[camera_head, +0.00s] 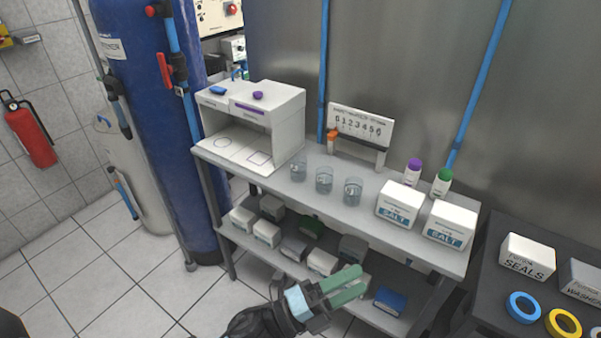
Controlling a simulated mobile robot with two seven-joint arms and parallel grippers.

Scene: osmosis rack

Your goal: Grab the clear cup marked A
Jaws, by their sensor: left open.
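Three clear cups stand in a row on the upper shelf of the grey rack: a left cup (298,171), a middle cup (324,181) and a right cup (352,191). Any letter on them is too small to read, so I cannot tell which is marked A. My left gripper (359,281), with green fingers, is open and empty. It shows in front of the rack, below the cups in the picture and apart from them. My right gripper is out of view.
A white open-fronted box (275,97) stands left of the cups. A numbered sign (361,127) stands behind them. Two salt boxes (400,203) (450,224) and capped bottles (412,173) are to the right. Several boxes fill the lower shelf (268,262).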

